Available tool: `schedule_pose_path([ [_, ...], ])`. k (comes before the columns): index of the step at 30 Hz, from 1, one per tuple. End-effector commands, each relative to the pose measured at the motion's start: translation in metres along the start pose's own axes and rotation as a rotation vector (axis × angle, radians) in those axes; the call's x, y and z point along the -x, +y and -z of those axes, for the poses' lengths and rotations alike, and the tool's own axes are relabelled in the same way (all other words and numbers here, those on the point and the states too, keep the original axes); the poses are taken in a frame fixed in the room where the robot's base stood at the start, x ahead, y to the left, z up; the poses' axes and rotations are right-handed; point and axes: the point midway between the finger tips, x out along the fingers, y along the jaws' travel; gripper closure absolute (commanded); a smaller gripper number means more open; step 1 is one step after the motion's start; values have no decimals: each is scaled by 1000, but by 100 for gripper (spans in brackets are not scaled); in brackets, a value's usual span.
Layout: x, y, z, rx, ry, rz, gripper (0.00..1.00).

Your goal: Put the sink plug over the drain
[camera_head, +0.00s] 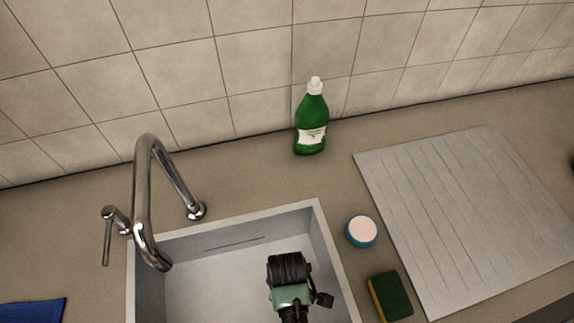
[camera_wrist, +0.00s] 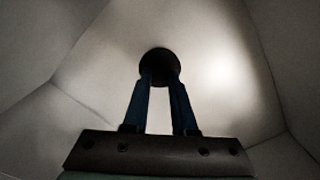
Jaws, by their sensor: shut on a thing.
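My gripper (camera_wrist: 160,82) points down inside the sink (camera_head: 318,212), its fingers shut on a dark round piece, the sink plug (camera_wrist: 160,62). In the wrist view the plug is at the fingertips, against the pale sink floor. I cannot tell whether it touches the floor or hangs just above it. No drain opening shows apart from it; the drain may be hidden behind the plug. In the head view my arm's wrist end hides the fingers and plug.
A chrome tap (camera_head: 147,200) arches over the sink's left side. A green bottle (camera_head: 311,125) stands behind the sink. A round teal-and-white tub (camera_head: 361,231), a sponge (camera_head: 391,297) and a ribbed draining board (camera_head: 470,210) are on the right. A blue cloth (camera_head: 33,311) lies at lower left.

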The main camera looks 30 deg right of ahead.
Motion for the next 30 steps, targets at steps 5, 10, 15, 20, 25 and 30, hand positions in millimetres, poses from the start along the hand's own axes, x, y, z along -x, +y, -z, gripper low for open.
schedule_pose_path([
  [5, -3, 0, 0, 0, 0, 0, 62],
  [10, -2, 0, 0, 0, 0, 0, 45],
  [15, -2, 0, 0, 0, 0, 0, 45],
  [20, 6, 1, 0, 0, 2, -2, 45],
  [25, 37, 1, 1, 0, 3, -4, 45],
  [30, 74, 1, 1, 0, 3, -4, 45],
])
